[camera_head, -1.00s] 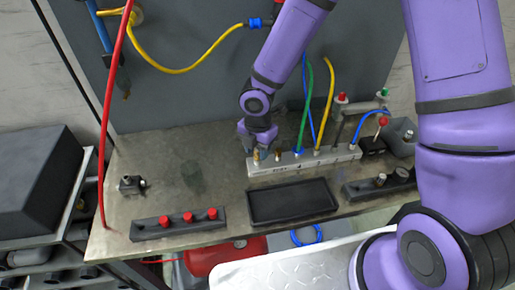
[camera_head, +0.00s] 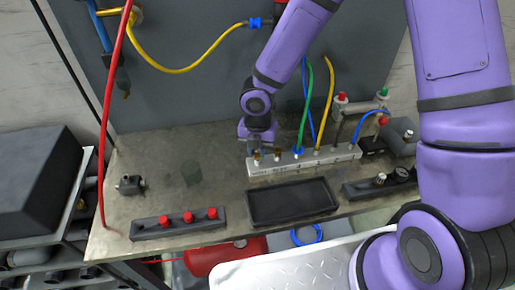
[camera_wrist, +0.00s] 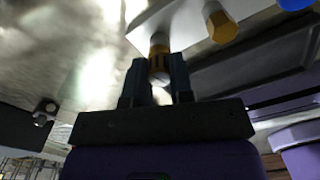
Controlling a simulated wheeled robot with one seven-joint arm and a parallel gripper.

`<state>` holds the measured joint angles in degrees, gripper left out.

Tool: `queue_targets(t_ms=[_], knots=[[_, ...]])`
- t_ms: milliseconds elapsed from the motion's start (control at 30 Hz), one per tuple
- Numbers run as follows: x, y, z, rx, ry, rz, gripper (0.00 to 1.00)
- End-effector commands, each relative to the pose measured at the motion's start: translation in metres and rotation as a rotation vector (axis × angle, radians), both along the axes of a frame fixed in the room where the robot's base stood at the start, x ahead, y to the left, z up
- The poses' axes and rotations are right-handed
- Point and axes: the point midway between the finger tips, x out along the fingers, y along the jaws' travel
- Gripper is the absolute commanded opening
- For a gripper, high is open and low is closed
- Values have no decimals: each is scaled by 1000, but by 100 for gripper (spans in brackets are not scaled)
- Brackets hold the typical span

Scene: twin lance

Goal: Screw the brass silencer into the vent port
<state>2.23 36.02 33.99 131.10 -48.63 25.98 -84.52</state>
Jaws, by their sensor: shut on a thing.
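The brass silencer (camera_wrist: 159,62) is between the two dark fingers of my gripper (camera_wrist: 160,78) in the wrist view. Its far end meets the end of the pale manifold block (camera_wrist: 183,25); I cannot tell how deep it sits in the port. In the head view my gripper (camera_head: 257,146) is over the left end of the manifold (camera_head: 305,163), with a small brass piece (camera_head: 257,160) under it. The port itself is hidden. A second brass fitting (camera_head: 278,155) stands next to it and also shows in the wrist view (camera_wrist: 221,22).
Blue, green and yellow hoses rise from the manifold. A black tray (camera_head: 292,219) lies in front of it. A rack with red caps (camera_head: 178,224) is at the front left and a small metal fitting (camera_head: 131,185) at the left.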

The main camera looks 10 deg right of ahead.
Motion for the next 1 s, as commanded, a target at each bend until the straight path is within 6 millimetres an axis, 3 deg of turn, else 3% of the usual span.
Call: queue_targets(t_ms=[1000], knots=[[2,1,-1,1,-2,-1638,0]])
